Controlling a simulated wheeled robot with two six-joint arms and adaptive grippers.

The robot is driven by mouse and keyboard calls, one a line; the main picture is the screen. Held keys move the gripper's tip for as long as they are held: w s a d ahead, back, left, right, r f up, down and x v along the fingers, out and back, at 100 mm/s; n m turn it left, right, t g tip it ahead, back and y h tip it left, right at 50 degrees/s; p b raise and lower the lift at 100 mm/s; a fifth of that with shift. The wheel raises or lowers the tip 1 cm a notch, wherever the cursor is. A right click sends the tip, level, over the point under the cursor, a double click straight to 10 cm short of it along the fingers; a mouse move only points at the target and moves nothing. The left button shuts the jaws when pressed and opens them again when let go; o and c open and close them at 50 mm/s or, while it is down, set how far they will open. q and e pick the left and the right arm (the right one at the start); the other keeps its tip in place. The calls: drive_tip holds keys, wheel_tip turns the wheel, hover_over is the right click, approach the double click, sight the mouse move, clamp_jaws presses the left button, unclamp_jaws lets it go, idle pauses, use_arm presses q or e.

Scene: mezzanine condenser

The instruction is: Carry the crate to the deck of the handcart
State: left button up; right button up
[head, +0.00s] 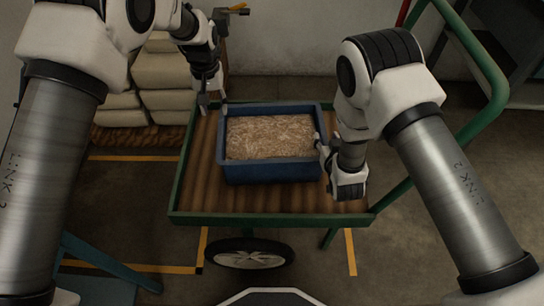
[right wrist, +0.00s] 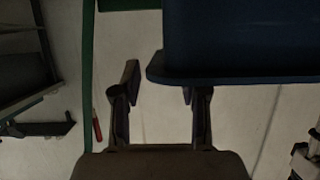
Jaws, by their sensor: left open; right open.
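The blue crate (head: 272,170), filled with light brown shavings-like material, sits level on the brown wooden deck (head: 200,185) of the green-framed handcart. My left gripper (head: 211,102) is open beside the crate's far left corner and appears apart from it. My right gripper (head: 325,152) is open at the crate's right wall. In the right wrist view the fingers of this gripper (right wrist: 161,85) are spread, with the crate's rim (right wrist: 230,76) reaching between them and covering part of one finger. Whether they touch it is unclear.
The cart's green handle (head: 490,80) rises at the right, close to my right arm. Stacked pale sacks (head: 160,85) stand behind left. A wheel (head: 249,253) shows below the deck's front edge. Yellow floor lines surround the cart. Bare deck lies left and in front of the crate.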

drive_tip(key=v, duration=0.8)
drive_tip(key=shift+s, duration=0.15)
drive_tip(key=shift+s, duration=0.1)
